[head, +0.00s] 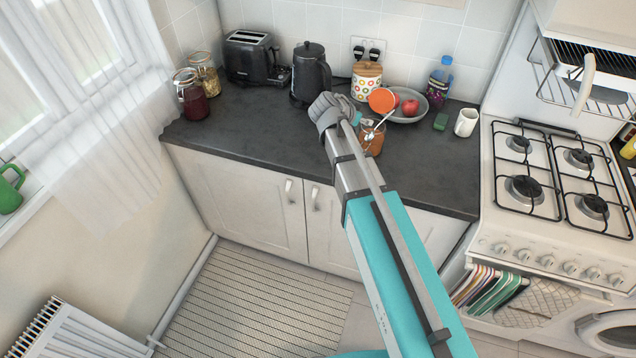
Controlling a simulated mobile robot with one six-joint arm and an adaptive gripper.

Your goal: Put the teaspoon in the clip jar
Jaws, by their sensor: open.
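No other teaspoon shows clearly. My gripper (333,107) is just left of the jar, above the counter. It is open, its fingers partly hidden by the wrist, and I see nothing held in it.
A kettle (311,76), a toaster (250,57) and two filled jars (192,96) stand to the left. Behind are a dotted canister (367,79) and a fruit bowl (416,113). A green sponge (441,122), mug (466,122) and stove (555,185) are right. The left counter front is clear.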

